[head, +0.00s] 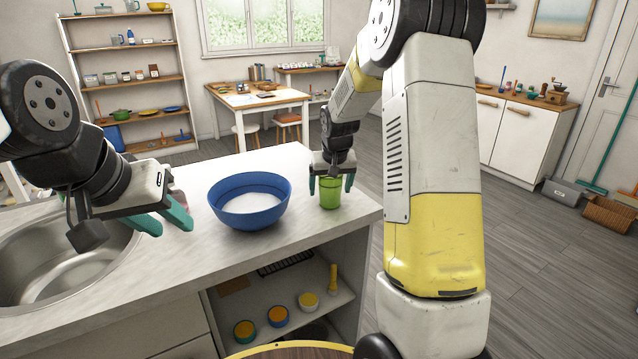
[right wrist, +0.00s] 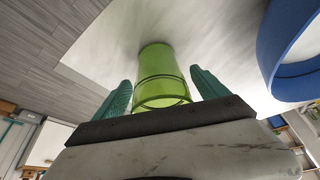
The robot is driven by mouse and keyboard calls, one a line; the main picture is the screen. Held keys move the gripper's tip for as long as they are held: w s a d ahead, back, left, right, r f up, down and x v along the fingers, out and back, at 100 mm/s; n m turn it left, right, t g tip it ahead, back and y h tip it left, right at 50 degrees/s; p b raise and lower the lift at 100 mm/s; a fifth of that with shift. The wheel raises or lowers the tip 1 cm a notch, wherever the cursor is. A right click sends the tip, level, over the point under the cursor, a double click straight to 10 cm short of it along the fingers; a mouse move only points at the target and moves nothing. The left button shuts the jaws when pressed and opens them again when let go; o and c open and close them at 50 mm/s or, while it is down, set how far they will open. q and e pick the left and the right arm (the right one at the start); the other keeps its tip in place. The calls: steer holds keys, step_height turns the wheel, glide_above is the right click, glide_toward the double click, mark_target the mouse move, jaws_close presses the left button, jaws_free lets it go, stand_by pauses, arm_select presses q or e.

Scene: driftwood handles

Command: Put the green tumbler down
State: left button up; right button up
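The green tumbler (head: 330,194) stands upright on the light countertop (head: 290,238), near its right end. It also shows in the right wrist view (right wrist: 160,78). My right gripper (head: 331,186) is above it with its teal fingers on either side of the tumbler. In the right wrist view a gap shows between each finger and the tumbler wall, so the gripper (right wrist: 160,80) is open around it and not gripping. My left gripper (head: 172,226) is by the sink, its two fingers apart with nothing between them.
A blue bowl (head: 249,202) with white contents stands left of the tumbler. A metal sink (head: 60,262) is at the left. Several small bowls sit on the shelf below the counter (head: 277,316). Something pinkish is partly hidden behind my left gripper. Bare counter lies in front of the bowl.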

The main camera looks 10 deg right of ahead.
steer(key=shift+r, duration=0.35)
steer(key=v, duration=1.1)
steer(key=s+a+r+y, duration=0.1)
steer(key=s+a+r, duration=0.1)
steer(key=s, duration=1.2)
steer(key=s+a+r+n+t+y, duration=0.1)
steer(key=s+a+r, duration=0.1)
steer(key=s, duration=1.3)
steer(key=shift+a+r+t, duration=0.25)
steer(key=shift+r+t, duration=0.05)
steer(key=shift+r, duration=0.25)
